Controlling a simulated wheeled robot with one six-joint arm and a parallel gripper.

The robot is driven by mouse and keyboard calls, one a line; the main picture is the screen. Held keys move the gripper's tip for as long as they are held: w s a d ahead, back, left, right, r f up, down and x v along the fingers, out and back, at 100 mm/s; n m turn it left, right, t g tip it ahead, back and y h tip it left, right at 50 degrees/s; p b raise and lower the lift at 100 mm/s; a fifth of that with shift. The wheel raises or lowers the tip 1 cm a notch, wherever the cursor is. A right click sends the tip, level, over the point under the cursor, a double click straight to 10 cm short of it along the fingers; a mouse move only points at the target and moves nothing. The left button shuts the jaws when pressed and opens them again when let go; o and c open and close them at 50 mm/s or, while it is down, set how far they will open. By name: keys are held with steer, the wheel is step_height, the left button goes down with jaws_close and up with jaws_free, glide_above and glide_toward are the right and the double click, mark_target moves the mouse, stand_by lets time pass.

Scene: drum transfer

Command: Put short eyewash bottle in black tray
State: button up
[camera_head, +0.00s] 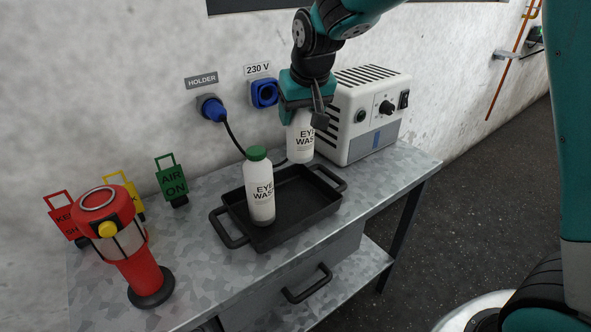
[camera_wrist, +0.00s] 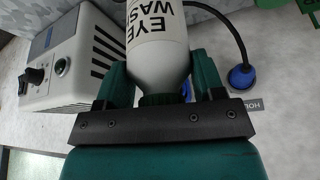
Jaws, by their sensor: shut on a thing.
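My gripper (camera_head: 306,108) is shut on a white eyewash bottle (camera_head: 299,143) with black lettering, near its top. In the wrist view the held bottle (camera_wrist: 157,45) sits between the green fingers, its dark green cap partly hidden. The held bottle is upright over the right rear part of the black tray (camera_head: 312,212); I cannot tell whether it touches the tray. A second white eyewash bottle (camera_head: 260,190) with a green cap stands upright in the left part of the tray, and it looks taller.
A white vented box (camera_head: 366,115) with knobs stands right of the held bottle, close to it. A red and white lamp (camera_head: 128,245) stands at the left front. Coloured tags, including a green one (camera_head: 172,180), stand near the wall. A blue plug (camera_head: 212,109) has a hanging black cable.

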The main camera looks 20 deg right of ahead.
step_height(320, 180, down, 13)
stand_by(0.3)
steer(key=shift+d, duration=0.1)
steer(key=shift+f, duration=0.1)
steer(key=o, duration=1.5)
steer(key=shift+c, duration=0.2)
